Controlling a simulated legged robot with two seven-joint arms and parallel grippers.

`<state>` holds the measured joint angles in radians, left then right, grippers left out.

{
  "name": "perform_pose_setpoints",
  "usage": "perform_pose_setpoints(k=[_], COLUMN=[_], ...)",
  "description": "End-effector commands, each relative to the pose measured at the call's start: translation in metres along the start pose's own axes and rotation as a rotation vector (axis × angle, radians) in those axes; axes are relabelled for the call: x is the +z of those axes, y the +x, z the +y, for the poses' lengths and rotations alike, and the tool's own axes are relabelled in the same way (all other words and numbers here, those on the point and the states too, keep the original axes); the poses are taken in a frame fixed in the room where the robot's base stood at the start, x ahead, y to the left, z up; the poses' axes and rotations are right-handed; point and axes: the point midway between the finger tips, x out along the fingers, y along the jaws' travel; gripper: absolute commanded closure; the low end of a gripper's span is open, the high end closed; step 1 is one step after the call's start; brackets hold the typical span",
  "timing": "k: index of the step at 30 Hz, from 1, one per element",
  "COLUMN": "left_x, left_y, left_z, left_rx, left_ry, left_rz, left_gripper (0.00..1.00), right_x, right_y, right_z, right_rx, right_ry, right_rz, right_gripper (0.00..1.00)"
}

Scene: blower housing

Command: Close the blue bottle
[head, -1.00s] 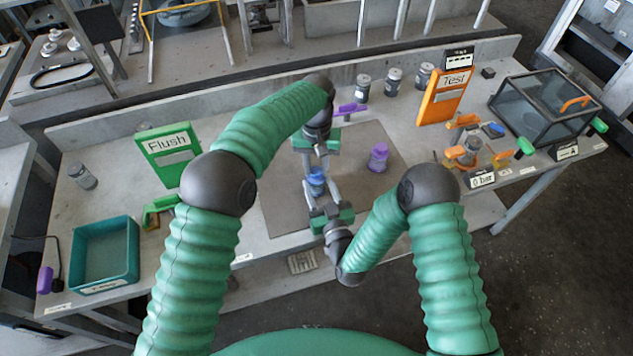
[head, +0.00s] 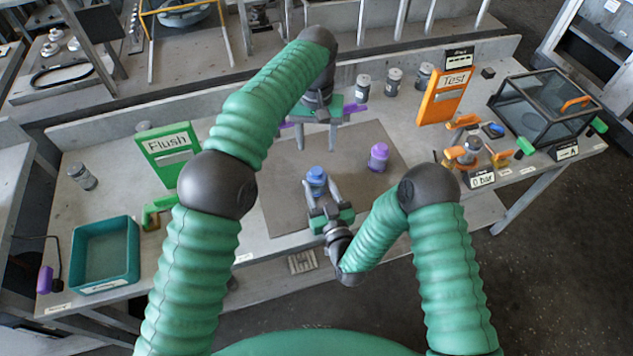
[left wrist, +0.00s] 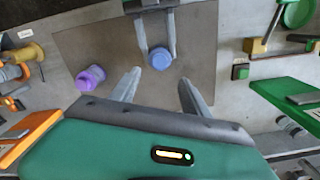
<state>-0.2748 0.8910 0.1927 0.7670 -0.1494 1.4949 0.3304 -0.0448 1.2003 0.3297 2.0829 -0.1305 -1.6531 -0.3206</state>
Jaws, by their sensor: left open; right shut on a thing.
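The blue bottle (head: 316,181) stands upright over the brown mat with a blue top on it; I cannot tell how tight the top sits. My right gripper (head: 318,192) is shut on the bottle from the near side. The left wrist view shows the blue top (left wrist: 160,58) from above, between the right gripper's fingers. My left gripper (head: 317,145) is open and empty, beyond and above the bottle. Its two fingers (left wrist: 160,92) are spread apart and clear of the bottle in the left wrist view.
A purple bottle (head: 378,157) stands on the mat (head: 279,209) to the right. Several grey jars (head: 393,80) stand at the back. A teal tray (head: 132,258) and green Flush sign (head: 168,150) are left; an orange Test sign (head: 441,98) and glass box (head: 545,108) are right.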

Motion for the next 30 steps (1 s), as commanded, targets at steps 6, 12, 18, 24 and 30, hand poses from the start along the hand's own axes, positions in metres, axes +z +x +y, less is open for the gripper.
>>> perform_pose_setpoints(k=[6,12,18,24,30], left_x=[0.0,0.0,0.0,0.0,0.0], left_y=[-0.021,-0.022,-0.022,-0.022,-0.021], left_z=[0.001,0.0,0.0,0.0,0.0], left_rx=[0.001,0.0,0.0,0.0,0.0], left_ry=[0.001,0.001,0.0,0.0,0.0], left_rz=[0.0,-0.001,-0.001,-0.001,-0.001], left_gripper=[0.46,0.46,0.46,0.46,0.46], right_x=[0.0,0.0,0.0,0.0,0.0], right_y=[0.0,0.0,0.0,0.0,0.001], right_z=[0.0,0.0,0.0,0.0,0.0], right_rx=[0.0,0.0,0.0,0.0,0.0], right_ry=[0.0,0.0,0.0,0.0,0.0], right_rz=[-0.001,-0.001,0.0,0.0,0.0], right_gripper=[1.0,1.0,0.33,0.27,0.27])
